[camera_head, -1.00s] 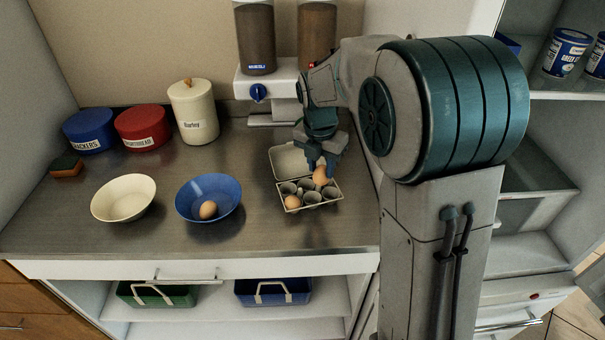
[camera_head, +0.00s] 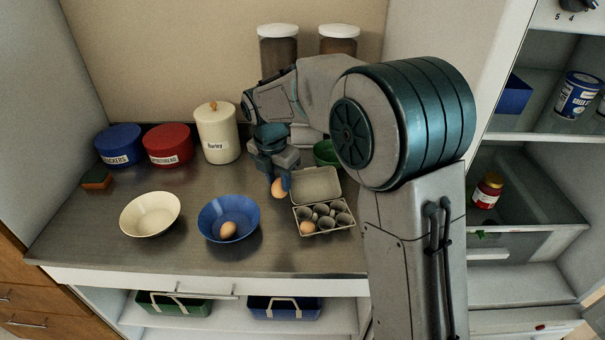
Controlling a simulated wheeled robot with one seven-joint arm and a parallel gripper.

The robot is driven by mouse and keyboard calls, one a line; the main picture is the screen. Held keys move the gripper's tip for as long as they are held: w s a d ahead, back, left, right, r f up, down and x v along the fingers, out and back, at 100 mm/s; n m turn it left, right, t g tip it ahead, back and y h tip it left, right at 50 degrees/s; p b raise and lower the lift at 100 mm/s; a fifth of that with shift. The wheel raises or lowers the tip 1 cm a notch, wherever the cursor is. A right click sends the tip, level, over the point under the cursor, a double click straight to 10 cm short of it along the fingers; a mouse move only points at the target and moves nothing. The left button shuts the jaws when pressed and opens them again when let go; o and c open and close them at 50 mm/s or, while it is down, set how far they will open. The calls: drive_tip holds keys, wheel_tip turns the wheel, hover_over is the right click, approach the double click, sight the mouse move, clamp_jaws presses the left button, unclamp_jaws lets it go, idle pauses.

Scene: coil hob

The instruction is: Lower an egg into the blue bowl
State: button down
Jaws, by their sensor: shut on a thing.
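My gripper (camera_head: 280,183) is shut on a brown egg (camera_head: 278,188), held above the counter between the blue bowl and the carton. The egg is partly hidden by the fingers. The blue bowl (camera_head: 249,207) stands to the lower left of my gripper, with one brown egg (camera_head: 228,230) inside it. The open grey egg carton (camera_head: 318,181) is to the right of my gripper. One egg (camera_head: 307,228) sits in its front left cup, and the other visible cups look empty.
A cream bowl (camera_head: 151,214) stands left of the blue bowl. A white Barley canister (camera_head: 217,134), a red tin (camera_head: 167,145), a blue tin (camera_head: 121,145) and a sponge (camera_head: 97,179) line the back left. A green bowl (camera_head: 326,153) is behind the carton.

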drive_tip(key=a+f+p, duration=0.3)
drive_tip(key=a, duration=1.4)
drive_tip(key=shift+w+p, duration=0.35)
drive_tip(key=shift+w, duration=0.05)
drive_tip(key=shift+f, duration=0.2)
drive_tip(key=shift+f+b, duration=1.15)
drive_tip(key=shift+f, duration=0.85)
drive_tip(key=shift+f+b, duration=1.05)
drive_tip(key=shift+f, duration=0.75)
drive_tip(key=c, duration=0.9)
unclamp_jaws()
drive_tip(key=shift+c, duration=0.2)
drive_tip(key=shift+r, duration=0.1)
